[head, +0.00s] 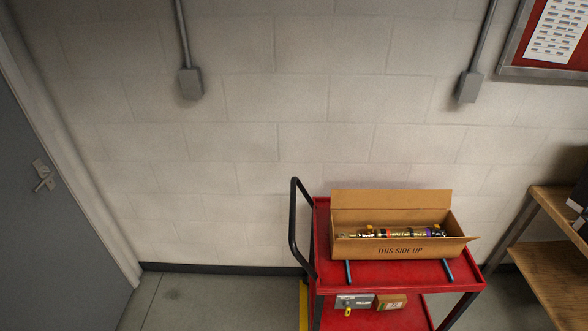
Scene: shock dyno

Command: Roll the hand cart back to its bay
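The hand cart (408,273) is red with dark legs and stands near the block wall, right of the picture's middle. Its black push handle (293,230) rises at its left end. An open cardboard box (400,250) marked "THIS SIDE UP" sits on the top shelf with a shock absorber (395,233) lying in it. Two blue bars (348,272) show at the box's front. The lower shelf (375,318) holds a grey case (354,301) and a small brown box (390,302). A yellow floor strip (303,305) shows beside the cart's left end. Neither gripper is in view.
A grey door (50,200) with a lever handle is at the left. A wooden-topped shelf unit (550,260) stands close on the cart's right. The floor (210,300) between door and cart is clear. Conduits and a red notice board (550,40) are on the wall.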

